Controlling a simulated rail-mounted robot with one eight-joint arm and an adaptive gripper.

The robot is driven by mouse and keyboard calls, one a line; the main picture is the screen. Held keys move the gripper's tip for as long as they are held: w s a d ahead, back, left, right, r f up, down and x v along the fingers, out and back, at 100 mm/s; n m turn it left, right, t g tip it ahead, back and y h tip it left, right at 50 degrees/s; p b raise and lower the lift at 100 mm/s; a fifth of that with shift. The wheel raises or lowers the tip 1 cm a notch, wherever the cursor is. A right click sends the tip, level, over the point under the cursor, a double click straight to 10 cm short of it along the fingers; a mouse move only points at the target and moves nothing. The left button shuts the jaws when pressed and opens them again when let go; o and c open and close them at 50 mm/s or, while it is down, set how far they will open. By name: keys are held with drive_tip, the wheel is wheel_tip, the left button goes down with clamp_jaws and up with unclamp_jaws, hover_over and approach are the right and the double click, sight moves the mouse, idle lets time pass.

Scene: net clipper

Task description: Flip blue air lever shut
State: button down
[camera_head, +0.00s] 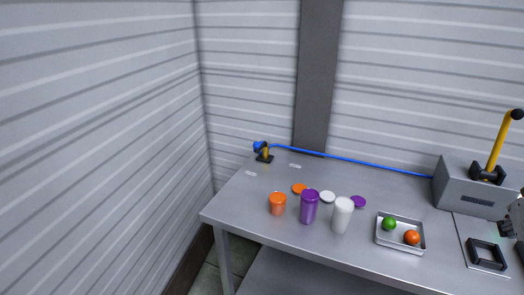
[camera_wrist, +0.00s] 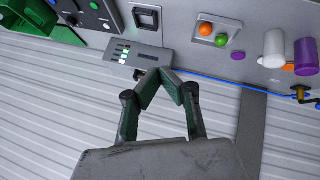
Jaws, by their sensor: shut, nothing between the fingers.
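The blue air lever (camera_head: 258,147) is a small blue handle on a brass-coloured valve with a dark base (camera_head: 264,157), at the back left corner of the table. A blue hose (camera_head: 350,160) runs from it to the grey box on the right. In the wrist view, part of the brass valve (camera_wrist: 302,92) shows at the right edge, partly cut off. My gripper (camera_wrist: 166,73) is shut and empty, its fingertips together in front of the grey box, far from the valve. In the head view only a bit of my arm shows at the right edge.
The grey box (camera_head: 462,190) carries a yellow lever (camera_head: 498,140). On the table (camera_head: 225,208) stand an orange cup (camera_head: 278,204), a purple cup (camera_head: 309,207) and a white cup (camera_head: 342,215), with loose lids behind. A metal tray (camera_head: 400,248) holds two balls. A black frame (camera_head: 486,254) lies at right.

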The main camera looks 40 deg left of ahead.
drive_tip(key=w+a+n+t+b, duration=0.35)
drive_tip(key=w+a+n, duration=0.35)
drive_tip(key=w+a, duration=1.4)
drive_tip(key=w+a+f+n+y+b, duration=0.1)
drive_tip(key=a+f+n, duration=0.1)
drive_tip(key=a, duration=0.6)
drive_tip(key=w+a+f+n+b, duration=0.1)
drive_tip(key=a+n, duration=0.1)
drive_tip(key=a, duration=0.5)
drive_tip(key=s+a+f+n+t+y+b, duration=0.1)
drive_tip(key=a+f+n+y+b, duration=0.2)
drive_tip(key=a, duration=0.9)
drive_tip(key=a+f+n+t, duration=0.2)
drive_tip(key=a+f, duration=0.4)
drive_tip(key=a, duration=0.7)
drive_tip(key=s+a+f+n+y+b, duration=0.1)
drive_tip(key=s+a+f, duration=0.3)
drive_tip(key=a, duration=0.5)
drive_tip(key=s+a+f+n+y+b, duration=0.1)
drive_tip(key=s+a+f+n, duration=0.3)
drive_tip(key=a, duration=0.5)
drive_tip(key=shift+s+a+f+n+y, duration=0.25)
drive_tip(key=shift+s+f+y, duration=0.25)
drive_tip(key=shift+f+y, duration=0.25)
